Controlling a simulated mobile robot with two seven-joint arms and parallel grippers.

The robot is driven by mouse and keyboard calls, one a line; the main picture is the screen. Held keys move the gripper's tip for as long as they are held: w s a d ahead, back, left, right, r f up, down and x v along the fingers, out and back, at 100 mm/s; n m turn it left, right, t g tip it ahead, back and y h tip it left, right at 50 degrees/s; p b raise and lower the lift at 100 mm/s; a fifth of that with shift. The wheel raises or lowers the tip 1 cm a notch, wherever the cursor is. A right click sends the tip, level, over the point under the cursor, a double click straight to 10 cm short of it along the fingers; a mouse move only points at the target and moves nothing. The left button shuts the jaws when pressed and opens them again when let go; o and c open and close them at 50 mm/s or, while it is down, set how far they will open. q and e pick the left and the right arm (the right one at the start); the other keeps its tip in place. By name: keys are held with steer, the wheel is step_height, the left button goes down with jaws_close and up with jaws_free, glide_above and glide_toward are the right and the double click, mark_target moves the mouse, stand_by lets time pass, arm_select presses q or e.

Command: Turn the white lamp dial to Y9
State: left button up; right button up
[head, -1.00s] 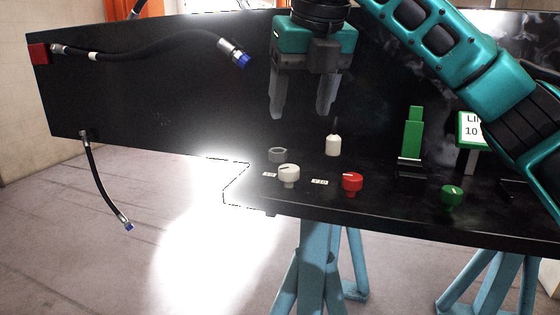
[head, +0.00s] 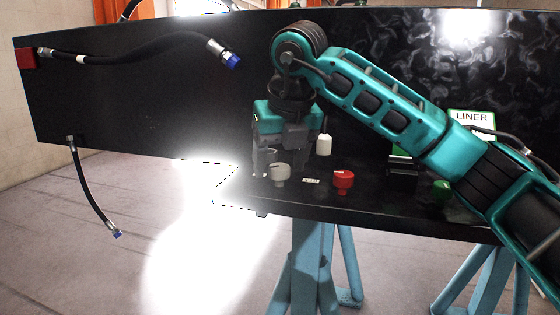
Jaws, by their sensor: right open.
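The white lamp dial (head: 280,173) stands at the front left part of the black bench. A small label (head: 311,181) lies to its right; its text is too small to read. My right gripper (head: 276,165) is open, fingers pointing down, at the white dial. One finger shows left of the dial and the other behind or to its right. I cannot tell whether the fingers touch it. The dial's pointer setting cannot be read. My left gripper is out of view.
A red dial (head: 343,180) stands close to the right, and a green dial (head: 441,190) further right, partly behind my arm. A white bottle-like piece (head: 324,145) is just right of the gripper. Hoses with blue ends (head: 231,61) hang at left. A LINER sign (head: 471,121) stands behind.

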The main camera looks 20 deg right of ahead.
steer(key=c, duration=1.1)
steer(key=shift+n, duration=0.3)
steer(key=n+y+p, duration=0.1)
steer(key=n, duration=0.1)
steer(key=n+y+p, duration=0.1)
steer(key=n+p, duration=0.1)
steer(key=n, duration=0.1)
steer(key=shift+d+r+g, duration=0.15)
steer(key=shift+g, duration=0.15)
steer(key=n+y+p, duration=0.1)
steer(key=n, duration=0.1)
steer(key=shift+n+g, duration=0.3)
steer(key=shift+n+p, duration=0.3)
steer(key=shift+p, duration=0.15)
